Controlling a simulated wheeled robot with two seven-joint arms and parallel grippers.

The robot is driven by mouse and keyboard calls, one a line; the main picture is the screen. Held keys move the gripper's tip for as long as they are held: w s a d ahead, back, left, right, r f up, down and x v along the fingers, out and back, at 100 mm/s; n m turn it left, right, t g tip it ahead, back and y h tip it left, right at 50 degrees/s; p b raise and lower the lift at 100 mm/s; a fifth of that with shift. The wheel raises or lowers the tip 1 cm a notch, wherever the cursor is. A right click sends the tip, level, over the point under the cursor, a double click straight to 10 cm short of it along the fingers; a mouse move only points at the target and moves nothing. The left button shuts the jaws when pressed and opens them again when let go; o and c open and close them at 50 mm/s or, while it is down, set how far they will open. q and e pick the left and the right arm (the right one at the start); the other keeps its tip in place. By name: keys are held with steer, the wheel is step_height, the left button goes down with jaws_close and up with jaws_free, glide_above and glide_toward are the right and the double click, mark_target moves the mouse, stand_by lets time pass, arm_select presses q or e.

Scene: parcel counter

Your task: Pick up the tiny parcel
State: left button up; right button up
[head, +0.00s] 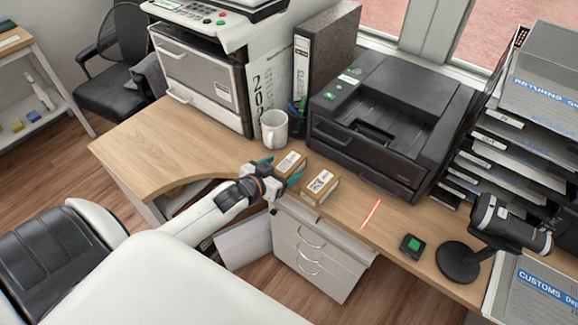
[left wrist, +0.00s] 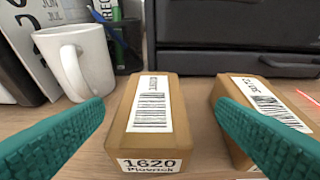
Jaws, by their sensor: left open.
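Two small brown boxes stand side by side on the wooden desk. The left box (head: 289,162) looks slightly smaller and has a white barcode label and the text 1620; it also shows in the left wrist view (left wrist: 148,120). The right box (head: 321,185) also has a barcode label and shows in the left wrist view (left wrist: 262,110). I cannot tell for certain which is the tiny parcel. My left gripper (head: 281,170) is open, its teal fingers on either side of the left box's near end, with gaps showing. The right finger partly hides the right box. My right gripper is out of view.
A white mug (head: 274,129) and a pen holder (head: 298,119) stand just behind the boxes. A black printer (head: 393,120) stands behind to the right. A scanner on a stand (head: 487,230) and a green-buttoned device (head: 411,245) are further right. Desk to the left is clear.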

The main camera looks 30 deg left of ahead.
mark_target(286, 165)
arm_select(q)
steer(key=shift+w+a+f, duration=0.1)
steer(key=shift+w, duration=0.25)
steer(key=x, duration=0.3)
steer(key=shift+w+a+f, duration=0.2)
steer(key=shift+a, duration=0.1)
steer(key=shift+w+f, duration=0.2)
steer(key=shift+w, duration=0.25)
steer(key=c, duration=1.2)
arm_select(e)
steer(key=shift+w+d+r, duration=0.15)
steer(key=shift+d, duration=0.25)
arm_select(q)
steer(key=shift+r, duration=0.1)
